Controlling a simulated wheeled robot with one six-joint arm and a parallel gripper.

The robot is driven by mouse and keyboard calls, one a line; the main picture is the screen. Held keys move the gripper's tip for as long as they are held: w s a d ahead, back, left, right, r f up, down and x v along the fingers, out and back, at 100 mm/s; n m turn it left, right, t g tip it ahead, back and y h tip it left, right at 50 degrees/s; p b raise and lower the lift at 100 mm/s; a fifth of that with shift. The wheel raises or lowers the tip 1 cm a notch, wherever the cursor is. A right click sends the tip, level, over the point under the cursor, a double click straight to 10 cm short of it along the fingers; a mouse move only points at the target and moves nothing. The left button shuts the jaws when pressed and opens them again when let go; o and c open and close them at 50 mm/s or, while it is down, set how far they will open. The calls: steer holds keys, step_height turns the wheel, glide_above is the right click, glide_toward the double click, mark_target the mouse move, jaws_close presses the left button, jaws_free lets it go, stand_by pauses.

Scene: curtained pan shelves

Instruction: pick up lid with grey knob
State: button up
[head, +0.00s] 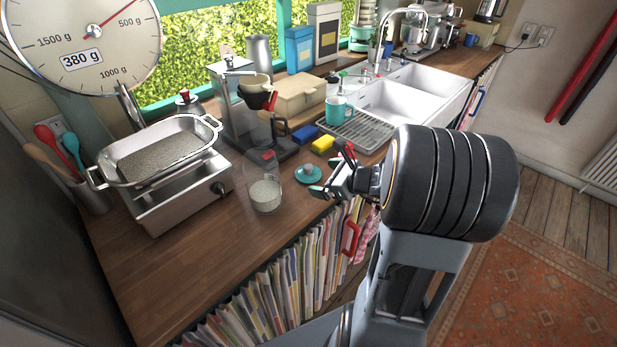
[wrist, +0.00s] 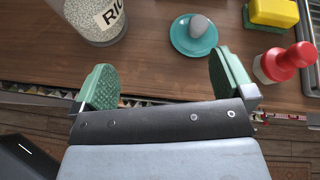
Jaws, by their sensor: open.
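A small round teal lid with a grey knob (head: 307,174) lies on the wooden counter, just right of a glass jar. It also shows in the wrist view (wrist: 181,42), flat with the knob up, at the top centre. My gripper (head: 333,183) is beside the lid, near the counter's front edge. In the wrist view its green-padded fingers (wrist: 163,82) are wide apart with nothing between them. The lid lies beyond the fingertips, nearer the right finger, and is apart from both.
The glass rice jar (wrist: 100,18) stands close to the left finger. A red-knobbed item (wrist: 285,62) and a yellow block (wrist: 272,13) are to the right. The counter's left front (head: 190,270) is clear.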

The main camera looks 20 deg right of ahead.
mark_target(311, 169)
steer(key=d+m, duration=0.1)
steer(key=w+d+f+m+h, duration=0.1)
steer(key=d+f+m+t, duration=0.1)
steer(key=d+m, duration=0.1)
steer(key=shift+w+f+h, duration=0.15)
steer(key=shift+w+h, duration=0.15)
steer(key=shift+w, duration=0.1)
steer(key=x, duration=0.6)
steer(key=shift+w, duration=0.25)
steer(key=shift+p+x, duration=1)
steer(key=shift+x, duration=2.05)
steer(key=c, duration=0.6)
